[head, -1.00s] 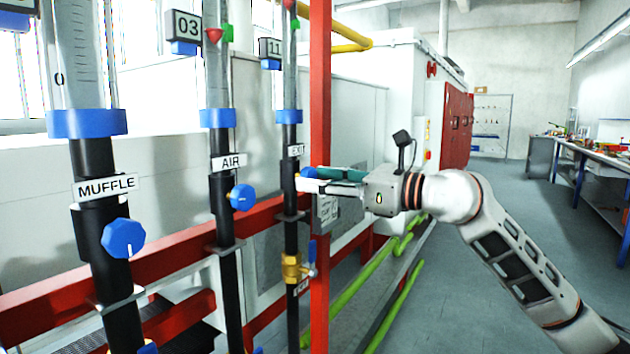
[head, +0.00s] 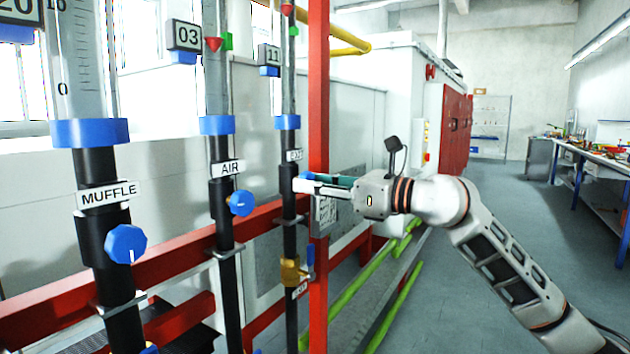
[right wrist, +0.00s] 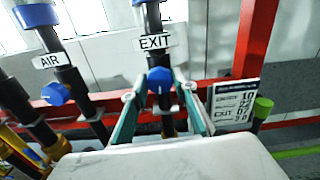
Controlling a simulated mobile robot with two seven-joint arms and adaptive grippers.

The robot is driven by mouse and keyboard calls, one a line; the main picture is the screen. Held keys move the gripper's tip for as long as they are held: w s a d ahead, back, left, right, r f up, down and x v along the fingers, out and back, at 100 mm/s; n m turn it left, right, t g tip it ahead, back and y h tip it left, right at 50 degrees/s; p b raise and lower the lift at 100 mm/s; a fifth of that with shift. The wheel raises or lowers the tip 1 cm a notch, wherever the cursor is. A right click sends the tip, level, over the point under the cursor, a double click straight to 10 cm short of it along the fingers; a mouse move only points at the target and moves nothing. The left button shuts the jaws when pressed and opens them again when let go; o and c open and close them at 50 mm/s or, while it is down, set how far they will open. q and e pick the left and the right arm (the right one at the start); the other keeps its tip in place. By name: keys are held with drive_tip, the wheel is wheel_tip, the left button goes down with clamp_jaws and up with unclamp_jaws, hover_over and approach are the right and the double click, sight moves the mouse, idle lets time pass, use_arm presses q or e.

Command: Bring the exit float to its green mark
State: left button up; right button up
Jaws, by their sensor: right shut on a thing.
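The exit tube (head: 289,100) is the slim far one of three, with an EXIT label (right wrist: 155,42). Near the top of the head view it has a red marker (head: 287,9) and, lower, a green mark (head: 293,30). My left gripper is not in view.
The air tube (head: 216,90) and its knob (head: 240,203) stand left of the exit tube; its readout (head: 184,36) shows 03. The muffle tube (head: 88,90) is nearer. A red post (head: 318,80) stands just right of the exit tube. Open floor lies right.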

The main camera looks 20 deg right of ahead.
drive_tip(key=shift+s+r+m+p, duration=0.15)
drive_tip(key=shift+r+m+p, duration=0.2)
drive_tip(key=shift+r, duration=0.1)
drive_tip(key=shift+r+m+p, duration=0.2)
drive_tip(key=shift+m+p, duration=0.45)
drive_tip(key=shift+p, duration=0.45)
drive_tip(key=shift+m+p, duration=0.8)
drive_tip(key=shift+p, duration=0.3)
drive_tip(key=m+p, duration=0.2)
drive_tip(key=p, duration=0.1)
drive_tip(key=shift+f, duration=0.15)
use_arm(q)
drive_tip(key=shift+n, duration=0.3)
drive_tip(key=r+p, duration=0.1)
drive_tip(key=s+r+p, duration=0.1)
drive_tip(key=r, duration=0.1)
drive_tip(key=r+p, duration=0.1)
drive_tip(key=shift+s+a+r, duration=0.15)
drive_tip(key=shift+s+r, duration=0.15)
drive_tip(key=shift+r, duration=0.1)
use_arm(e)
drive_tip(key=shift+f+m, duration=0.5)
drive_tip(key=shift+m, duration=0.7)
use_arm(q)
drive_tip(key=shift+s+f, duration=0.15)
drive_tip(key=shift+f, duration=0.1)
